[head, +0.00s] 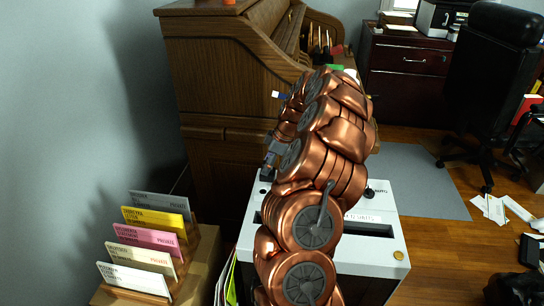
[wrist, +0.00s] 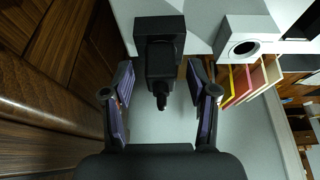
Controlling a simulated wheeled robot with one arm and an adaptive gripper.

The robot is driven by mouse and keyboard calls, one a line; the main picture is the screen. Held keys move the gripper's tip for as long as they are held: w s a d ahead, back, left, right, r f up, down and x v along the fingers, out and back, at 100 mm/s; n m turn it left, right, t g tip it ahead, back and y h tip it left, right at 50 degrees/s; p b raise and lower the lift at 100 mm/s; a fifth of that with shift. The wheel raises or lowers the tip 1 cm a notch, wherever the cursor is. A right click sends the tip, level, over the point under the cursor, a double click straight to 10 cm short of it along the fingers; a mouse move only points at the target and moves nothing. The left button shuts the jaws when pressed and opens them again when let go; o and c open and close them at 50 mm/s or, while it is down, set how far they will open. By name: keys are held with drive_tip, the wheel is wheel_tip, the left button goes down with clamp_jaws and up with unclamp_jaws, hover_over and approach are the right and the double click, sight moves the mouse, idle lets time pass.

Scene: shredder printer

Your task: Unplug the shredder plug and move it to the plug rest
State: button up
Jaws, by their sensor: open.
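A black plug (wrist: 160,62), a block with a narrower stepped body and a thin end pointing toward me, is in the upper middle of the wrist view. My gripper (wrist: 162,75) is open, with one finger on each side of the plug and visible gaps between. I cannot tell whether the plug sits in a socket, as its far end is hidden. The white shredder (head: 385,240) stands in the lower middle of the head view, partly hidden by my arm. A white box with a dark round opening (wrist: 243,48) is at the upper right; I cannot tell whether it is the plug rest.
A wooden roll-top desk (head: 215,75) stands behind my arm. A rack of coloured cards (head: 150,240) is at the lower left; coloured panels (wrist: 250,80) show in the wrist view. A black office chair (head: 490,80) and scattered papers (head: 490,208) are at the right.

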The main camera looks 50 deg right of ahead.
drive_tip(key=shift+f, duration=0.25)
drive_tip(key=shift+c, duration=0.2)
drive_tip(key=shift+a, duration=0.1)
clamp_jaws()
idle(0.5)
drive_tip(key=shift+r, duration=0.65)
idle(0.6)
